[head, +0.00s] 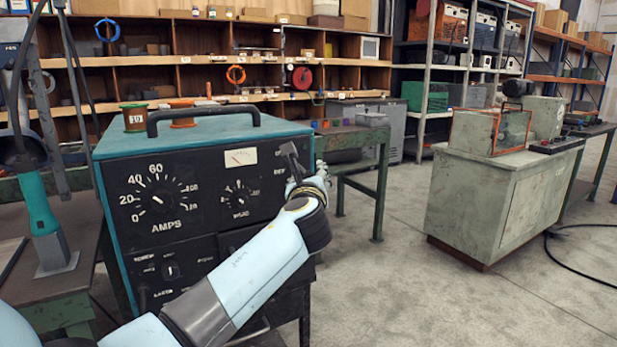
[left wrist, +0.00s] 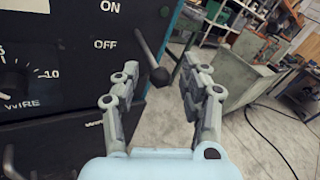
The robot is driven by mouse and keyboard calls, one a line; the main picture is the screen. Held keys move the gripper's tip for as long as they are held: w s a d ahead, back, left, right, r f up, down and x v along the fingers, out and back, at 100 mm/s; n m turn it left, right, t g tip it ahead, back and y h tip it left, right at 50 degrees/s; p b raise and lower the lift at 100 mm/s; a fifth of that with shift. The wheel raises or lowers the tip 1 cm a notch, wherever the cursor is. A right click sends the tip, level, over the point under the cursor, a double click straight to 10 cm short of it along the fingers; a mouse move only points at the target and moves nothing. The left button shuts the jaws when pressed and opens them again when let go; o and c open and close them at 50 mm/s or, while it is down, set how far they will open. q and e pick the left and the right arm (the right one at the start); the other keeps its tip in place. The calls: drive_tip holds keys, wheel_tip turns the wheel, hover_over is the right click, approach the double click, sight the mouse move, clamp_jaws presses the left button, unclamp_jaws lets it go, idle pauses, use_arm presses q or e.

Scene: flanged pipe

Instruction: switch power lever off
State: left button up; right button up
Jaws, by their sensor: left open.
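The power lever (head: 292,160) is a dark rod on the upper right of the black front panel of a teal welding machine (head: 205,133). In the left wrist view the lever (left wrist: 147,50) ends in a dark ball, beside the printed ON and OFF labels. The ball sits lower in that picture than the OFF label, but whether the lever is set on or off I cannot tell. My left gripper (left wrist: 153,85) is open, with one finger on each side of the ball and no clear contact. In the head view my left gripper (head: 307,182) is at the lever, partly hidden by its wrist.
The panel carries an amps dial (head: 158,202) and a smaller dial (head: 240,198). A green-grey cabinet (head: 490,200) stands right, with open floor between. Shelves line the back.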

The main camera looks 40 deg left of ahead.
use_arm(q)
drive_tip(key=shift+w+a, duration=0.3)
drive_tip(key=shift+w, duration=0.15)
drive_tip(key=shift+s, duration=0.1)
clamp_jaws()
